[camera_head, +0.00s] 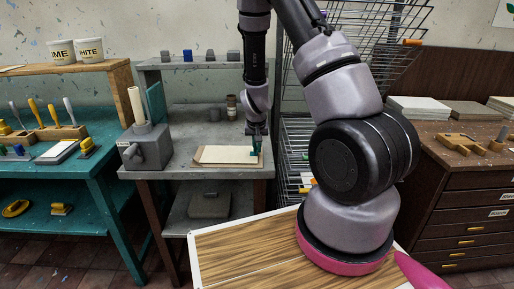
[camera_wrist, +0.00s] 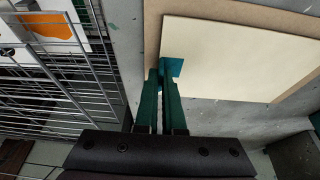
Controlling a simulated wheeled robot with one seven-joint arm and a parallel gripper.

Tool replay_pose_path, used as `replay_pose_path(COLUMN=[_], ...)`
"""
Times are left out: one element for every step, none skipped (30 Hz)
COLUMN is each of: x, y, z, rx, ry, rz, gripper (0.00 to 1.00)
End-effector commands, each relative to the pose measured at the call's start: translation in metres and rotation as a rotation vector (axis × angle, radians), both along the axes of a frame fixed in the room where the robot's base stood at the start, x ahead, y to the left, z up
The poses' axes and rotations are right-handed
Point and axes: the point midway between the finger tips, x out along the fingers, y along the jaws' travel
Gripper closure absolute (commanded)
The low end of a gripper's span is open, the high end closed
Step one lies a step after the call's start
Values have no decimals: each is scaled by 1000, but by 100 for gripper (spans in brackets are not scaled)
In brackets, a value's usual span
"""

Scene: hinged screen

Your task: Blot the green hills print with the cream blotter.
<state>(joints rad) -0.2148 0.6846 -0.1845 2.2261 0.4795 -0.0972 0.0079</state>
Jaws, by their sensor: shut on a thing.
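The cream blotter (camera_head: 226,154) lies flat on the grey bench, on top of a brown board. In the wrist view it is a pale sheet (camera_wrist: 235,55) with the brown board (camera_wrist: 153,22) showing past its edges. A teal tab (camera_wrist: 174,69) sits at the blotter's near edge. My gripper (camera_wrist: 161,84) is shut on this tab. In the head view my gripper (camera_head: 256,142) reaches down to the blotter's right end. I cannot make out a green hills print; anything under the blotter is hidden.
A wire rack (camera_wrist: 75,75) stands close beside the bench; an orange print (camera_wrist: 50,24) shows on it. Small pots (camera_head: 231,106) stand behind the blotter. A shelf (camera_head: 200,63) runs above the bench.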

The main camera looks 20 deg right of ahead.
Motion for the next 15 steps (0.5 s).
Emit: replay_pose_path(x=[0, 0, 0, 0, 0, 0, 0, 0, 0, 0, 0, 0, 0, 0, 0], y=[0, 0, 0, 0, 0, 0, 0, 0, 0, 0, 0, 0, 0, 0, 0], z=[0, -1, -1, -1, -2, -2, -2, -2, -2, -2, -2, -2, -2, -2, -2], rx=[1, 1, 2, 4, 4, 6, 6, 6, 5, 5, 5, 5, 5, 5, 5], ry=[0, 0, -1, -1, -2, -2, -2, -2, -3, -3, -3, -3, -3, -3, -3], rz=[-1, -1, -1, -2, -1, -2, -2, -2, -2, -2, -2, -2, -2, -2, -2], gripper=[100, 100, 100, 100, 100, 100, 100, 100, 100, 100, 100, 100, 100, 100, 83])
